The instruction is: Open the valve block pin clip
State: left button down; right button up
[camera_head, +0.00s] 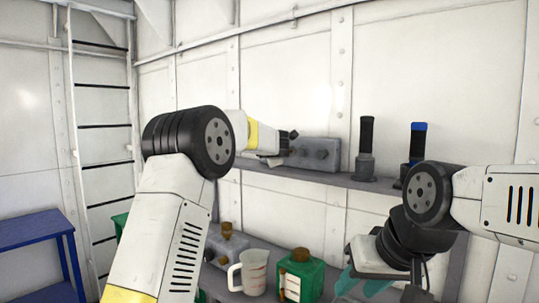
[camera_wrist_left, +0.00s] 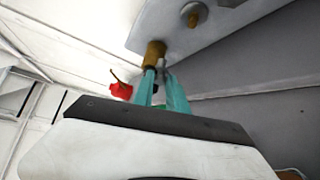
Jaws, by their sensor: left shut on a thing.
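The grey valve block (camera_head: 318,153) sits on the upper wall shelf. In the left wrist view it shows close up as a grey body (camera_wrist_left: 215,20) with a brass fitting (camera_wrist_left: 153,53). My left gripper (camera_wrist_left: 160,82) has its teal fingers close together at this fitting, shut on a small part there that looks like the pin clip; the fingers mostly hide it. A red tag (camera_wrist_left: 121,88) hangs just left of the fingers. In the head view the left fingertips are hidden behind my wrist. My right gripper (camera_head: 362,284) is open and empty, low at the right, above the bench.
On the shelf stand a black-handled tool (camera_head: 366,145) and a blue-topped one (camera_head: 417,143). The lower bench holds a beaker (camera_head: 254,272), a green container (camera_head: 301,277) and a grey block with brass caps (camera_head: 227,243). A blue table (camera_head: 38,230) and ladder stand left.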

dwell(0.4)
pick_arm(q)
jog(key=c, duration=1.3)
grip_release()
jog(key=shift+c, duration=0.2)
jog(key=v, duration=0.7)
jog(key=shift+s, duration=0.35)
jog(key=shift+d+r, duration=0.1)
